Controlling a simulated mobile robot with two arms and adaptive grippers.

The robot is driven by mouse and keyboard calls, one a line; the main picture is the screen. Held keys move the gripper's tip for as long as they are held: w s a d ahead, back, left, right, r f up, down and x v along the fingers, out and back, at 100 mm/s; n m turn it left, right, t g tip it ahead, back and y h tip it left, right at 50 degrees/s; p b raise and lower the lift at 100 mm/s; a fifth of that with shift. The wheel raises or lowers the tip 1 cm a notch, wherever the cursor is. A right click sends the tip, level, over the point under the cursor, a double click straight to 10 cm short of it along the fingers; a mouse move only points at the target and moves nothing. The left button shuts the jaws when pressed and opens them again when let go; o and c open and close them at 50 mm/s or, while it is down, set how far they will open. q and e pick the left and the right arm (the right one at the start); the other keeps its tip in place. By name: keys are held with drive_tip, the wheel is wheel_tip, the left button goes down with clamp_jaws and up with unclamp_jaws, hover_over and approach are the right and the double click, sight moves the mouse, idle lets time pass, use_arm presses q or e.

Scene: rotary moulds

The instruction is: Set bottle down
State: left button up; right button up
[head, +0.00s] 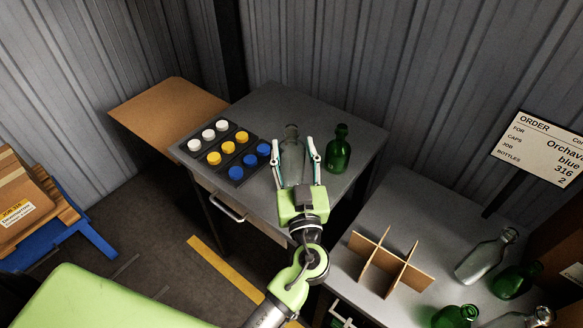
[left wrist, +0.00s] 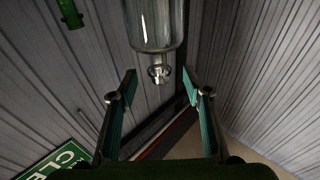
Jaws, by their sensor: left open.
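A clear glass bottle (head: 292,155) stands upright on the grey table (head: 275,98), between the cap tray and a green bottle. My left gripper (head: 295,148) is open, with one finger on each side of the clear bottle; a gap shows at the fingers. In the left wrist view the clear bottle (left wrist: 155,25) appears upside down, its neck pointing down the picture between the open fingertips (left wrist: 159,75). The green bottle (head: 338,149) stands to its right on the same table; part of it shows in the left wrist view (left wrist: 70,14). My right gripper is not in view.
A dark tray (head: 244,175) of white, yellow and blue caps lies left of the clear bottle. A nearer table (head: 350,275) holds a cardboard divider (head: 385,262) and several clear and green bottles. An order sign (head: 545,150) stands at right. A brown board (head: 165,105) lies left.

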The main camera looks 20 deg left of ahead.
sight(292, 140)
use_arm(q)
drive_tip(key=p+x, duration=0.1)
drive_tip(key=x, duration=0.2)
drive_tip(key=p+x, duration=0.1)
drive_tip(key=shift+w+f+p, duration=0.2)
drive_tip(key=shift+w+p, duration=0.05)
drive_tip(key=shift+p, duration=0.1)
drive_tip(key=shift+w+a+f, duration=0.1)
drive_tip(key=shift+w+a, duration=0.05)
clamp_jaws()
